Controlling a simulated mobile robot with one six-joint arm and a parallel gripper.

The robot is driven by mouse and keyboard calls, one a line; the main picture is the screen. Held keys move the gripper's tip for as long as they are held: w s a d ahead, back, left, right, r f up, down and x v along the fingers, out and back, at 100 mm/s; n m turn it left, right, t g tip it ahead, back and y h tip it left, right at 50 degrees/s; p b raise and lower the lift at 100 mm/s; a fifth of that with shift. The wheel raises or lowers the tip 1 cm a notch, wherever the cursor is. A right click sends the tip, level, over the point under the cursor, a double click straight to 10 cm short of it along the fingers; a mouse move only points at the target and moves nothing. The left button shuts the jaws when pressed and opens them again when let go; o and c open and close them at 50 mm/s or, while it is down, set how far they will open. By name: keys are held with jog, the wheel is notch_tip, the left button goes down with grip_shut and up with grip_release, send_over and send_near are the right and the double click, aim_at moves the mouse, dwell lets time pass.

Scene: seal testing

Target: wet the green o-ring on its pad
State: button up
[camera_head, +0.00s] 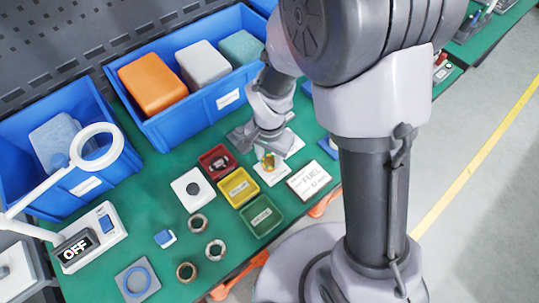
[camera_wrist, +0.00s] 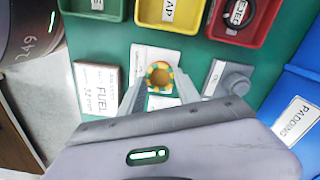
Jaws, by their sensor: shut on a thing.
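My gripper (camera_wrist: 160,84) is shut on a small round thing with yellow and green bands and an orange-brown top (camera_wrist: 159,73). In the head view this banded thing (camera_head: 268,160) is upright below my gripper (camera_head: 266,150). It is over or on a white card (camera_wrist: 150,53), which also shows in the head view (camera_head: 271,176); I cannot tell whether it touches.
A FUEL card (camera_head: 309,181) lies right of the held thing. Red (camera_head: 216,160), yellow (camera_head: 238,187) and green (camera_head: 262,215) trays stand left of it. Blue bins (camera_head: 185,125) line the back. A blue ring (camera_head: 138,281) lies on a grey pad at the front left.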

dwell(0.6)
notch_tip(320, 180, up, 5)
jog(key=p, duration=0.4)
dwell(0.4)
